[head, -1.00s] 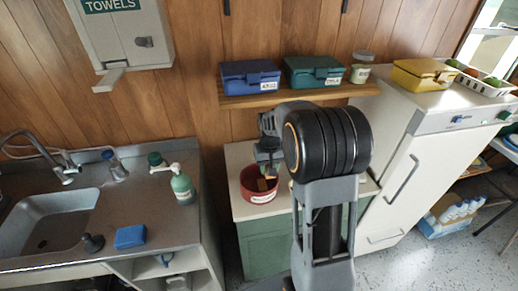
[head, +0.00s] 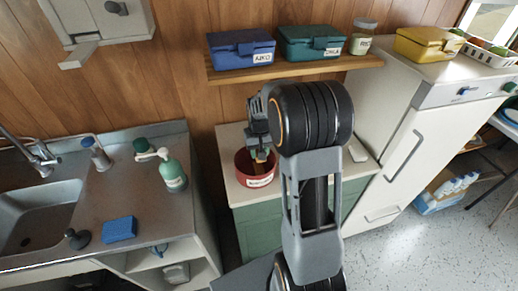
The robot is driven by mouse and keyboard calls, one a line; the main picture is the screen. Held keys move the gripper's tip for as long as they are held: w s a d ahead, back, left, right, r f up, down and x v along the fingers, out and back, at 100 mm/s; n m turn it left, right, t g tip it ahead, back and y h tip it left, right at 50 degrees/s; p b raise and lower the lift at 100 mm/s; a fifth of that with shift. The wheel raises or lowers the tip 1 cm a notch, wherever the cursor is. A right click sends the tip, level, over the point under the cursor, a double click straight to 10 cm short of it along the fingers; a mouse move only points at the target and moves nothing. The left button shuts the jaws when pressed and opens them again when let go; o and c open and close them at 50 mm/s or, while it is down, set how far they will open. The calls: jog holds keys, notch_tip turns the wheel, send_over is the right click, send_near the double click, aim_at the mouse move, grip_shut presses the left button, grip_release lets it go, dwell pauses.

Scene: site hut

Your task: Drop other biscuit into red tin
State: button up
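The red tin (head: 243,172) with a white label stands on the pale counter below the wall shelf. My gripper (head: 261,153) points down over the tin's mouth, its tips at or just inside the rim. A small orange-brown piece, which looks like a biscuit (head: 262,157), shows at the fingertips. I cannot tell whether the fingers hold it or it lies in the tin behind them. The finger gap is too small and too covered to read. My arm hides the counter to the right of the tin, and most of the tin's inside is hidden.
A shelf (head: 225,75) above holds a blue box (head: 240,48), a teal box (head: 311,43) and a jar (head: 362,37). A white fridge (head: 400,150) with a yellow box (head: 428,45) stands right. A sink worktop with a soap bottle (head: 173,174) and blue sponge (head: 119,230) lies left.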

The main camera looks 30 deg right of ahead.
jog(key=shift+f, duration=0.1)
jog(key=o, duration=1)
notch_tip(320, 180, up, 14)
jog(key=shift+f+b, duration=0.1)
jog(key=shift+b, duration=0.3)
dwell(0.3)
jog(key=s+a+t, duration=0.1)
jog(key=s+a, duration=0.2)
jog(key=s, duration=0.2)
jog(key=s+a+f+n+t, duration=0.1)
jog(key=s+a, duration=0.2)
jog(key=s, duration=0.3)
jog(key=s+a+f+n+t, duration=0.1)
jog(key=s+a+t, duration=0.1)
jog(key=s, duration=0.3)
jog(key=shift+s+a+f, duration=0.2)
jog(key=shift+s+a, duration=0.05)
jog(key=shift+a, duration=0.5)
